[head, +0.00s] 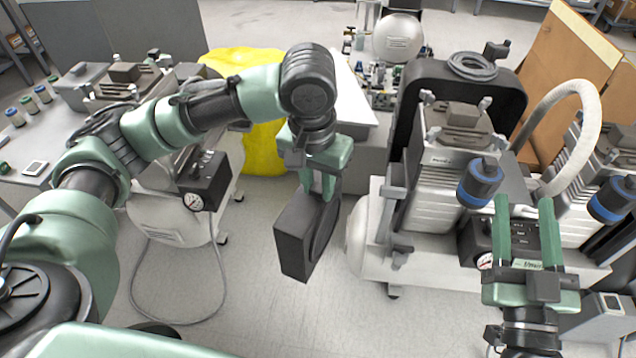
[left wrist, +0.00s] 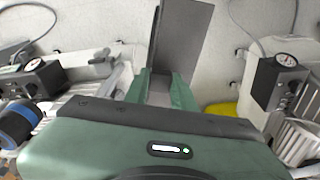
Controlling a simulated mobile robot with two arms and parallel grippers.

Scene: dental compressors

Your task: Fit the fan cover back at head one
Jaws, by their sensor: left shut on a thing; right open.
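The fan cover is a dark grey box-shaped part (head: 298,240) in the head view. My left gripper (head: 322,188) is shut on its upper edge and holds it hanging, tilted, above the floor between the two compressors. In the left wrist view the cover (left wrist: 183,40) stands out beyond the left gripper's fingers (left wrist: 168,92). A ribbed grey compressor head (head: 438,190) stands to the right of the cover, apart from it; its small label is too small to read. My right gripper (head: 526,222) is open and empty, in front of the control box (head: 490,236).
The right compressor has a white tank (head: 365,240), blue-banded filters (head: 480,183) and a pale hose (head: 575,95). Another compressor with a gauge box (head: 204,183) and a loose cable (head: 180,318) stands left. A yellow bag (head: 262,150) lies behind. Floor between them is clear.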

